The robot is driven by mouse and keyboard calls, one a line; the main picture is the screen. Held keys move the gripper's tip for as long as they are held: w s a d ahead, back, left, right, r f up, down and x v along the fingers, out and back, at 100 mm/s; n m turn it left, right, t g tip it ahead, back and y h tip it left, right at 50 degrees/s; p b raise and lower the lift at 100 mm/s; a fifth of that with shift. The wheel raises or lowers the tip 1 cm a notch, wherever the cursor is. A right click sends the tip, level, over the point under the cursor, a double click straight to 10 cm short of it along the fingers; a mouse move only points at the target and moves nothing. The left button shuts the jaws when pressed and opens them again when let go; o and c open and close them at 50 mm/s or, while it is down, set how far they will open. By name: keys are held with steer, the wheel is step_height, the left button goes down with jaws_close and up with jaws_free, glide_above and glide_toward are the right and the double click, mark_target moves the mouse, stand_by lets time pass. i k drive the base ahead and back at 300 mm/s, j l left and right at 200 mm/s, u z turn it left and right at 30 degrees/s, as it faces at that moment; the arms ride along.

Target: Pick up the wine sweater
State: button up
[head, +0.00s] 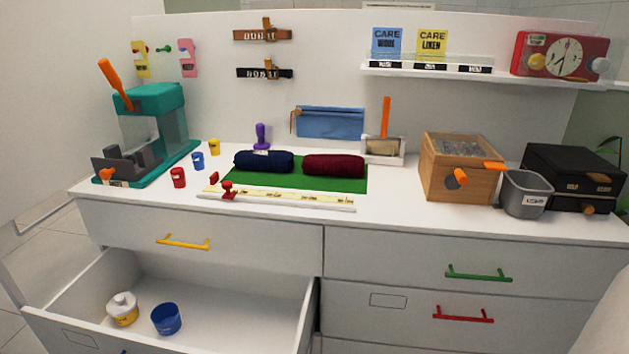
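The wine sweater (333,165) is a rolled dark red bundle lying on the right part of a green mat (300,183) on the white countertop. A navy rolled bundle (264,161) lies just to its left on the same mat, with only a small gap or contact between their ends. My gripper is not in view.
A ruler-like strip (290,199) with a red slider lies in front of the mat. A teal machine (150,125) stands at left, a wooden box (460,168) and grey bin (524,193) at right. The lower left drawer (210,290) stands open.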

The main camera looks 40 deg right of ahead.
mark_target(328, 164)
steer(key=i+l+z, duration=0.9)
steer(key=k+l, duration=0.05)
steer(key=l, duration=0.05)
